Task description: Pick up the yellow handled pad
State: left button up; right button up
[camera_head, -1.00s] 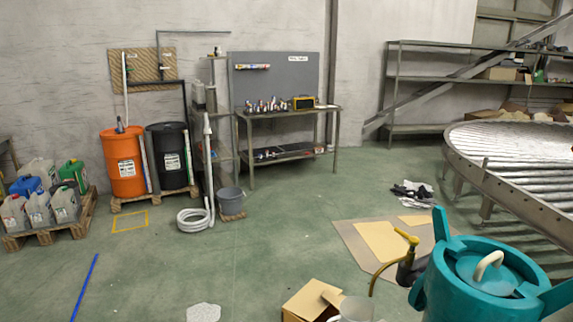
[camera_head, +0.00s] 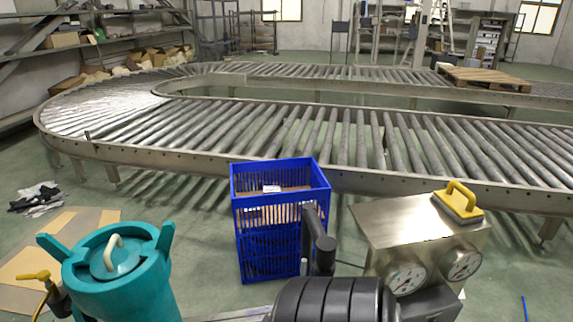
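The yellow handled pad (camera_head: 459,199) is a yellow handle on a flat block with a dark underside. It rests on top of a metal box (camera_head: 400,222) with two round gauges on its front, at the right of the head view. Neither of my grippers shows in this view.
A blue plastic crate (camera_head: 275,225) stands left of the metal box. A teal tank (camera_head: 120,275) is at the lower left. A black ribbed cylinder (camera_head: 328,300) is in front. A roller conveyor (camera_head: 330,135) curves behind, with a wooden pallet (camera_head: 484,80) on it.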

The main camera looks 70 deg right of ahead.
aim_at(464, 211)
jog(key=z, duration=2.2)
jog(key=j+z, duration=0.1)
jog(key=z, duration=1.2)
jog(key=k+l, duration=0.05)
